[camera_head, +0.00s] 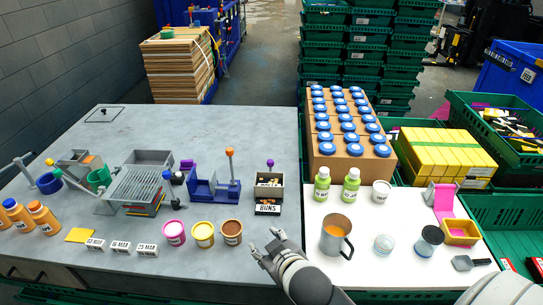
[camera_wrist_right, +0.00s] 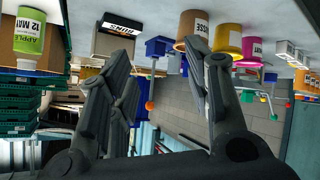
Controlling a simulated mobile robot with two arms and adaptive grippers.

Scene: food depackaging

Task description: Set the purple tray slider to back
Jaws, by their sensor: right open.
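The BUNS unit (camera_wrist_right: 115,45) appears upside down in the right wrist view, near my fingers. My right gripper (camera_head: 262,243) is open and empty in front of the unit, apart from it. Its spread fingers (camera_wrist_right: 160,62) also show in the wrist view. My left gripper is not in view.
A blue fixture with an orange-topped lever (camera_head: 229,153) stands left of the unit. Pink, yellow and brown tubs (camera_head: 231,232) stand in front. Green bottles (camera_head: 322,184) and a metal mug (camera_head: 336,235) stand right. Boxes with blue lids (camera_head: 345,165) are behind right.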

